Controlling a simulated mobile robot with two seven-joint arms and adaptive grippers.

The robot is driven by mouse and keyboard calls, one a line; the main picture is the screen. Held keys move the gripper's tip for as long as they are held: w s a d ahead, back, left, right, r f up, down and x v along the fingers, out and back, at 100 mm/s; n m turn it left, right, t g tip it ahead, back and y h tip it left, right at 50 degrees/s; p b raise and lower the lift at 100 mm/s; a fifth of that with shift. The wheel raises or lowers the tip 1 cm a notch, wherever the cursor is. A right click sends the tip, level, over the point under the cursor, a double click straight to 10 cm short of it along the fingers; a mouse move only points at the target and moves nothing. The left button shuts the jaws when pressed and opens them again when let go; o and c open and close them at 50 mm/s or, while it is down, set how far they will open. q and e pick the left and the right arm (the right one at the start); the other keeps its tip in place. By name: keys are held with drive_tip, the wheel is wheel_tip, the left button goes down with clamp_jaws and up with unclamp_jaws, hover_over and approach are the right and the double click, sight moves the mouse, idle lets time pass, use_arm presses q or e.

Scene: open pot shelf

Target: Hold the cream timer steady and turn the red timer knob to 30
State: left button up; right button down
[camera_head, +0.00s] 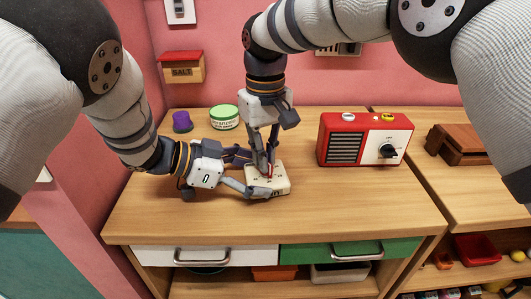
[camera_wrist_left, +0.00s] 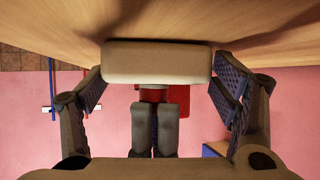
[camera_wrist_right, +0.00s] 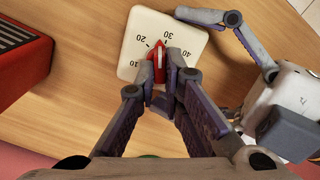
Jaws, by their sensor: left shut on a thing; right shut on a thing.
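The cream timer (camera_head: 281,183) lies flat on the wooden worktop. My left gripper (camera_head: 257,175) is shut across the timer's body from the left. In the left wrist view the timer (camera_wrist_left: 155,62) sits between the two finger pads. My right gripper (camera_head: 268,172) points straight down and is shut on the red timer knob (camera_wrist_right: 159,64). In the right wrist view the knob's white mark points between 20 and 30, nearer to 30. The fingertips hide part of the knob and the lower part of the dial.
A red radio (camera_head: 345,139) stands to the right of the timer. A green-lidded tub (camera_head: 224,118) and a purple cup (camera_head: 182,122) stand behind at the left. A wooden box (camera_head: 459,144) is farther right. The worktop (camera_head: 185,220) is clear in front.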

drive_tip(key=m, duration=0.5)
drive_tip(key=shift+s+a+f, duration=0.1)
drive_tip(key=shift+s+f, duration=0.2)
drive_tip(key=shift+m, duration=0.4)
drive_tip(key=c, duration=1.7)
unclamp_jaws()
drive_tip(key=shift+w+r, duration=0.1)
drive_tip(key=shift+w+r, duration=0.1)
drive_tip(key=shift+r, duration=0.05)
wheel_tip(320, 180, up, 12)
